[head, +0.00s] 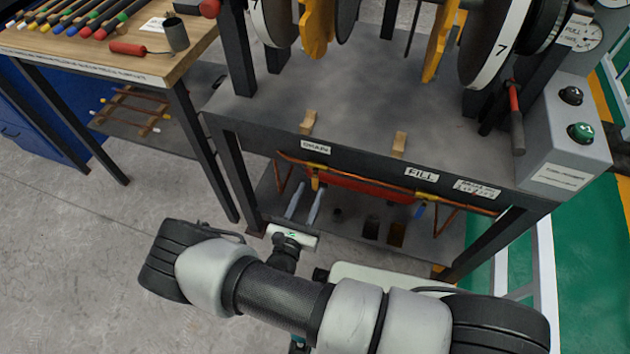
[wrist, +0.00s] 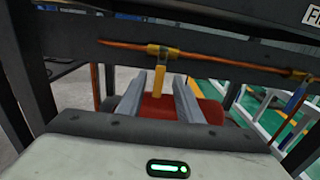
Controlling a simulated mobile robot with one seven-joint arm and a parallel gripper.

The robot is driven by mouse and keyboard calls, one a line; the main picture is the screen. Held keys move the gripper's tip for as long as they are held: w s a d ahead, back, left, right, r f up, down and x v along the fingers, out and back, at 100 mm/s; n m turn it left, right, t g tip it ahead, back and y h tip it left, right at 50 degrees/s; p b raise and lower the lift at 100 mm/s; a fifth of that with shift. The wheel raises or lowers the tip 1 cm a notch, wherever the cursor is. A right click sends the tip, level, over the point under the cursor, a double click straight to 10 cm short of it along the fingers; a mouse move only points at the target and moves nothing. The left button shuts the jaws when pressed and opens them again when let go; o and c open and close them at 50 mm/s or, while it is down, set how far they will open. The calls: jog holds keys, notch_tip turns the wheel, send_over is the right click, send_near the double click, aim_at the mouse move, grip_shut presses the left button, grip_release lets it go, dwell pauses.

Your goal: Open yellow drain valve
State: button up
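The yellow drain valve (head: 315,183) sits on a copper pipe below the DRAIN label (head: 316,147) on the bench's front beam. In the wrist view, its yellow handle (wrist: 159,88) hangs straight down from the pipe. My gripper (head: 307,190) is under the front beam, with its two grey fingers pointing in at the valve. The fingers are apart and empty. In the wrist view, the handle shows in the gap between the fingertips (wrist: 159,77), clear of both. I cannot tell how far it lies beyond the tips.
A blue-handled valve (head: 418,211) hangs to the right under the FILL label (head: 421,174). A red cylinder (head: 365,187) lies behind the pipe. The dark front beam (head: 360,163) is above my gripper, with bench legs at either side. A wooden table (head: 130,50) with tools stands at left.

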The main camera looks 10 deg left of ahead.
aim_at(314, 182)
jog(key=shift+w+d+b, duration=0.2)
jog(key=shift+w+b, duration=0.1)
jog(key=shift+w, duration=2.35)
grip_shut()
